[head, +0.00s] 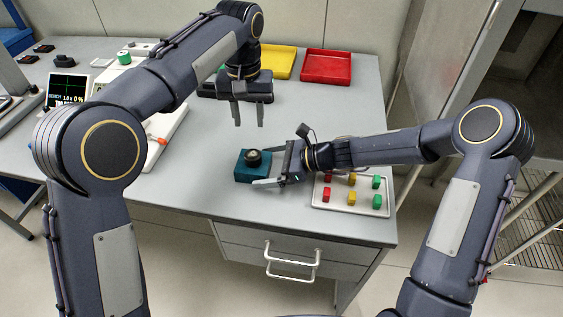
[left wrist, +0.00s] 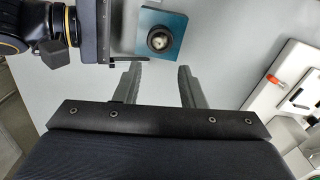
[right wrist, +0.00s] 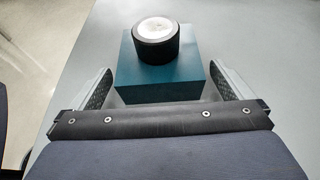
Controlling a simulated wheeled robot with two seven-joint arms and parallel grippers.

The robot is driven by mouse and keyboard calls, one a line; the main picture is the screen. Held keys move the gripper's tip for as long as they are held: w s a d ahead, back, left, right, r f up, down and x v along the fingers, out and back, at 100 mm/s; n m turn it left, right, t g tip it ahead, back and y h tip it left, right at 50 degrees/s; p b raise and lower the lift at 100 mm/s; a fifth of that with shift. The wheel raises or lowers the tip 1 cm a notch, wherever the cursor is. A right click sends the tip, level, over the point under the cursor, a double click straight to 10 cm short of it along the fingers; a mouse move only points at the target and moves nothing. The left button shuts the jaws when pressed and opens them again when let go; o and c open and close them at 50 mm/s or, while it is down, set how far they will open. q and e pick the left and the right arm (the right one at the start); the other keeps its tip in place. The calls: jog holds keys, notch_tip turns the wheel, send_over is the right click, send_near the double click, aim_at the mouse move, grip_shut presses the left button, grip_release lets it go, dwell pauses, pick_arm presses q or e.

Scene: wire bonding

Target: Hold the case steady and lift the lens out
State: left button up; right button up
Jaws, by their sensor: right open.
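The case is a teal block (head: 246,170) on the table, and the lens (head: 253,158) is a short black cylinder with a pale top, seated upright on it. My right gripper (head: 262,166) is open beside the case; in the right wrist view its fingers (right wrist: 160,88) stand on either side of the teal case (right wrist: 165,85), with gaps visible. The lens also shows in that view (right wrist: 156,40). My left gripper (head: 249,124) is open, empty, pointing down above the table behind the case. In the left wrist view the case (left wrist: 176,20) lies beyond its open fingertips (left wrist: 158,68).
A tray (head: 352,207) with several red, yellow and green pieces sits right of the case, under my right arm. A yellow bin (head: 277,62) and a red bin (head: 326,66) stand at the back. A small display (head: 67,90) is at the left. The table's front edge is close.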

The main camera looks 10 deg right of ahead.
aim_at(253, 155)
jog(key=shift+w+a+f, duration=0.15)
jog(key=shift+a+f, duration=0.15)
jog(key=shift+a, duration=0.35)
pick_arm(q)
jog(key=shift+o, duration=0.2)
pick_arm(e)
jog(key=c, duration=1.1)
pick_arm(q)
jog(key=o, duration=0.5)
jog(key=shift+s+d+n, duration=0.15)
jog(key=shift+s+n, duration=0.1)
jog(key=shift+n, duration=0.05)
pick_arm(e)
jog(key=shift+o, duration=0.2)
pick_arm(q)
jog(key=shift+o, duration=0.5)
jog(key=shift+s+d+n+t+y, duration=0.15)
jog(key=shift+s+n+t+y, duration=0.15)
jog(key=shift+s+n+t, duration=0.1)
jog(key=f+n+t, duration=0.1)
jog(key=f, duration=0.3)
jog(key=f+n+t, duration=0.1)
jog(key=f+n, duration=0.1)
jog(key=f, duration=0.1)
jog(key=f+n+t+y, duration=0.1)
jog(key=f+n, duration=0.1)
jog(key=f, duration=0.2)
jog(key=shift+w+a+f, duration=0.2)
jog(key=shift+w+f, duration=0.15)
